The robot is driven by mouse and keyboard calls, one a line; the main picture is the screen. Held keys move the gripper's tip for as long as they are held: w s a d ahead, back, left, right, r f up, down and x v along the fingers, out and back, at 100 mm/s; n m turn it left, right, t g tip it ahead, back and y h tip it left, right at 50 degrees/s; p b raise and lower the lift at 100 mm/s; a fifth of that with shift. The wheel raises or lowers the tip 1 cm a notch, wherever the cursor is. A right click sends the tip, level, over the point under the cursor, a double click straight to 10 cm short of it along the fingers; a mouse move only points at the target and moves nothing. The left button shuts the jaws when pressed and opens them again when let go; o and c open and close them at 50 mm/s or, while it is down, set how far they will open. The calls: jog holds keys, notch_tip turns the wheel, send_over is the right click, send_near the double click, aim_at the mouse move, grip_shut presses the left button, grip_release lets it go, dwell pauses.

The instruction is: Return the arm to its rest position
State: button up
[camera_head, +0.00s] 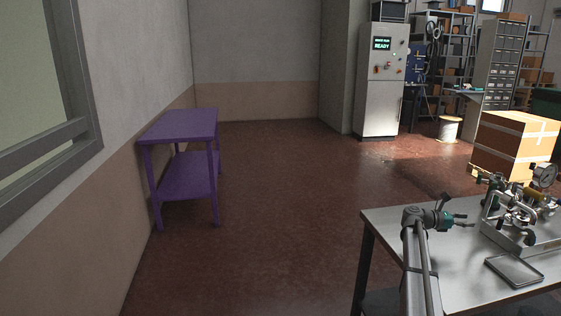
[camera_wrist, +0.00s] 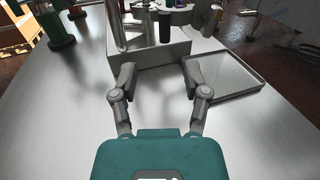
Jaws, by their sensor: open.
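My gripper (camera_head: 468,220) is above the metal table (camera_head: 410,222) at the lower right of the head view, reaching right toward a valve assembly. In the wrist view my gripper (camera_wrist: 158,80) is open, with its two fingers apart and nothing between them. Beyond the fingertips is the grey block-like base (camera_wrist: 155,57) of the assembly. A shallow metal tray (camera_wrist: 225,75) lies right of the fingers. It also shows in the head view (camera_head: 514,270).
A purple two-shelf table (camera_head: 183,125) stands by the left wall. A grey cabinet (camera_head: 382,85) with a READY screen is at the back. A taped cardboard box (camera_head: 512,142) is behind the metal table on the right. The red-brown floor between is clear.

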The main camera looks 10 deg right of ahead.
jog(key=w+a+r+n+t+y, duration=0.2)
jog(key=w+a+n+t, duration=0.4)
jog(key=a+n+t, duration=0.4)
jog(key=w+a+r+n+t+y, duration=0.1)
jog(key=w+a+r+n+t, duration=0.1)
jog(key=w+a+n+t, duration=0.6)
jog(key=s+a+f+n+y, duration=0.2)
jog(key=a+f+n+y, duration=0.25)
jog(key=a+n, duration=0.4)
jog(key=s+a+f+n+y, duration=0.1)
jog(key=a+f+n+y, duration=0.2)
jog(key=a+n+y, duration=0.45)
jog(key=s+a+f+n+y, duration=0.2)
jog(key=a+f+n+y, duration=0.2)
jog(key=a+n, duration=0.65)
jog(key=s+a+f+n+g+y, duration=0.1)
jog(key=s+a+f+n+g, duration=0.45)
jog(key=s+a, duration=0.35)
jog(key=s+a+f+n+g+h, duration=0.1)
jog(key=s+f+n+g, duration=0.25)
jog(key=s, duration=0.65)
jog(key=s+a+f+n+g+h, duration=0.1)
jog(key=s+f+n+g, duration=0.3)
jog(key=s, duration=0.6)
notch_tip(320, 180, up, 27)
jog(key=m+g+p, duration=0.1)
jog(key=p, duration=2.4)
jog(key=shift+w, duration=0.25)
